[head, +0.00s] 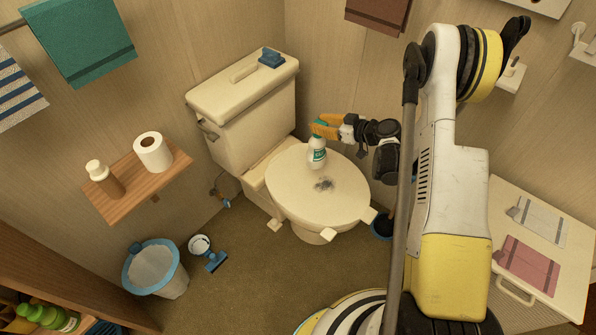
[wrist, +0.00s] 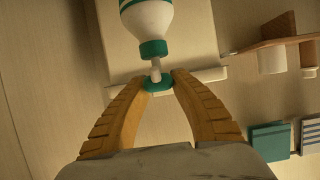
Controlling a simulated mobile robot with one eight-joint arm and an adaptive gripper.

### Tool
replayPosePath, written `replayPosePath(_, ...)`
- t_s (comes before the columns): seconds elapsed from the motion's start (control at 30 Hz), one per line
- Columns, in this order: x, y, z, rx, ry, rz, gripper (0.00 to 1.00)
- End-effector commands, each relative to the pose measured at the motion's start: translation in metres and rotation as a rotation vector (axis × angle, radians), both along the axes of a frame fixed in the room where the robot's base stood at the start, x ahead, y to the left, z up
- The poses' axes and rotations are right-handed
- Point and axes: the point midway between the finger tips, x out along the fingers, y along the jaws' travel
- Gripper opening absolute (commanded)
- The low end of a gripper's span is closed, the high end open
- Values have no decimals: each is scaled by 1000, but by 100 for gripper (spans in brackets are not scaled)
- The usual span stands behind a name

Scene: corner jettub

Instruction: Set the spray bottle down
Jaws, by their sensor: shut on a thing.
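In the wrist view, the two fingertips (wrist: 159,82) pinch the green head, and the white body of the bottle (wrist: 148,22) extends out of the top of the picture. A dark smudge (head: 324,185) lies on the lid just in front of the bottle.
The toilet tank (head: 240,100) stands behind, with a blue item (head: 271,58) on top. A wooden shelf (head: 170,176) at left holds a toilet roll (head: 153,152) and a brown bottle (head: 103,178). A bin (head: 155,270) stands on the floor. The lid's front part is clear.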

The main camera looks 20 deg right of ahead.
Motion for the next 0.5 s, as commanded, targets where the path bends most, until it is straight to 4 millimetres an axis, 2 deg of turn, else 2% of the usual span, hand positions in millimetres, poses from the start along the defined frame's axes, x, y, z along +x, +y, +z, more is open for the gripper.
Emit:
replayPosePath(0.17, 10, 6, -10, 1, -2, -2, 0)
replayPosePath(0.37, 33, 21, -22, 1, -2, -2, 0)
replayPosePath(0.5, 53, 36, -41, 0, -1, -1, 0)
